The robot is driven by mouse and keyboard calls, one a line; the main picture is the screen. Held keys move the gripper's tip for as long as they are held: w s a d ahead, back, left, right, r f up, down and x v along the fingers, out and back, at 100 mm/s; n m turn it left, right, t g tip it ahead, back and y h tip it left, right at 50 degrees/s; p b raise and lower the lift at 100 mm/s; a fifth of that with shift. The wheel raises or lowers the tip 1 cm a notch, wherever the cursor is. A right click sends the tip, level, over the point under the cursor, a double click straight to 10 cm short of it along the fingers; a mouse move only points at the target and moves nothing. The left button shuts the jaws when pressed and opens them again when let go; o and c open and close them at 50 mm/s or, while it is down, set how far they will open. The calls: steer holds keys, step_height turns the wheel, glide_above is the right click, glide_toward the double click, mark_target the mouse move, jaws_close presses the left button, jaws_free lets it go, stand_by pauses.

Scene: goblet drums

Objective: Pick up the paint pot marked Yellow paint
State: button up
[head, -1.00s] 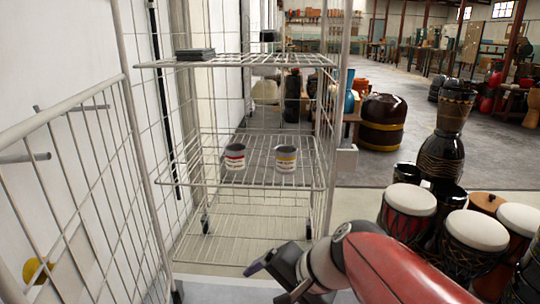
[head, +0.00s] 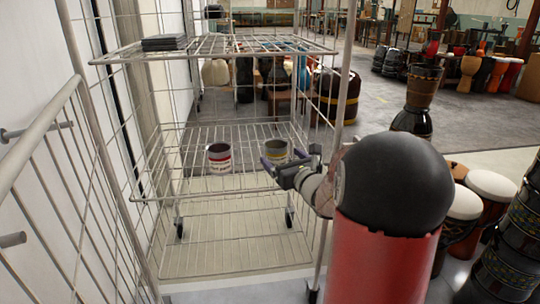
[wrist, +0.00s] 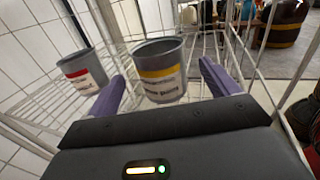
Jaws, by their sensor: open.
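The paint pot with the yellow band (wrist: 160,72) stands upright on the middle wire shelf; its label is too blurred to read fully. In the head view this pot (head: 276,150) is partly hidden by my gripper (head: 284,165). My gripper also shows in the wrist view (wrist: 162,88), open, its two purple fingers on either side of the yellow-banded pot's near side, with nothing held. A second grey pot with a red band (head: 219,158) stands to the left on the same shelf; it also shows in the wrist view (wrist: 83,72), left of the left finger.
The wire rack's middle shelf (head: 190,186) holds both pots. The upper shelf (head: 225,47) carries dark flat items (head: 165,43). A rack post (head: 340,110) stands beside my arm. Goblet drums (head: 492,190) crowd the right.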

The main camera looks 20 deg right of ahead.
mark_target(271, 144)
steer(key=w, duration=0.6)
steer(key=shift+w+a+r, duration=0.1)
steer(key=shift+w+r, duration=0.1)
steer(key=shift+w, duration=0.1)
steer(key=c, duration=1.2)
steer(key=shift+r, duration=0.15)
